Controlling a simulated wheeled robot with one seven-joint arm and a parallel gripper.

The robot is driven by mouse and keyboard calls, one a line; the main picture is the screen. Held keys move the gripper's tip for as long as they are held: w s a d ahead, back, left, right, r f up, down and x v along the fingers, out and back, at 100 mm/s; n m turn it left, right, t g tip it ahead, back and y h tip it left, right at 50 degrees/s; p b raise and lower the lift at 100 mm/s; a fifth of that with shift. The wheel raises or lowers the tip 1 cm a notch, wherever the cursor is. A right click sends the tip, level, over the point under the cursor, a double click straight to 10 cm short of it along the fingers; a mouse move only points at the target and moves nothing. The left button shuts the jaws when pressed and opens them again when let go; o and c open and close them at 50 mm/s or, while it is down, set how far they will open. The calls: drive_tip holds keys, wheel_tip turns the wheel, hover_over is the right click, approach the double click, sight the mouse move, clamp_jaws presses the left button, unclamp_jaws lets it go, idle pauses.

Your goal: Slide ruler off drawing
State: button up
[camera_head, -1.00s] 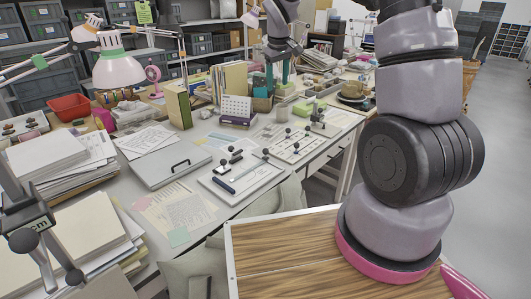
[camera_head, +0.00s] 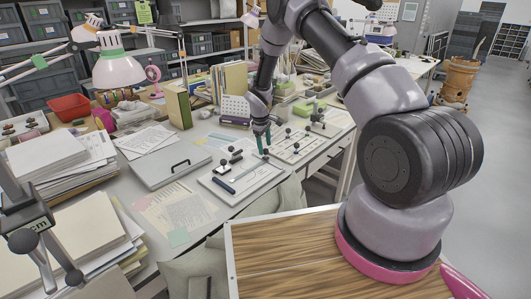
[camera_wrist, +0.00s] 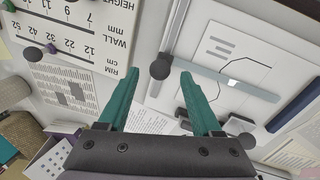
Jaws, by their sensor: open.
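The drawing (camera_wrist: 232,48) is a white sheet with a dark outline on a light board; in the head view the board (camera_head: 262,181) lies near the desk's front edge. A pale blue-grey strip, apparently the ruler (camera_wrist: 215,76), lies across the drawing in the wrist view. A round black knob (camera_wrist: 159,69) shows at the strip's near end, between my fingertips in the picture. My gripper (camera_wrist: 160,74) has two teal fingers, spread apart and empty. In the head view my gripper (camera_head: 262,142) is low over the board's back edge. Contact with the knob cannot be told.
A dark blue bar (camera_wrist: 297,106) lies on the board's edge, and black blocks (camera_wrist: 237,125) sit nearby. A grey case (camera_head: 168,165) and papers (camera_head: 177,211) lie left on the desk.

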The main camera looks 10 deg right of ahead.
sight(265, 149)
drive_tip(key=shift+w+d+f, duration=0.15)
drive_tip(key=shift+f, duration=0.85)
drive_tip(key=shift+w+d+f, duration=0.15)
drive_tip(key=shift+f, duration=0.85)
clamp_jaws()
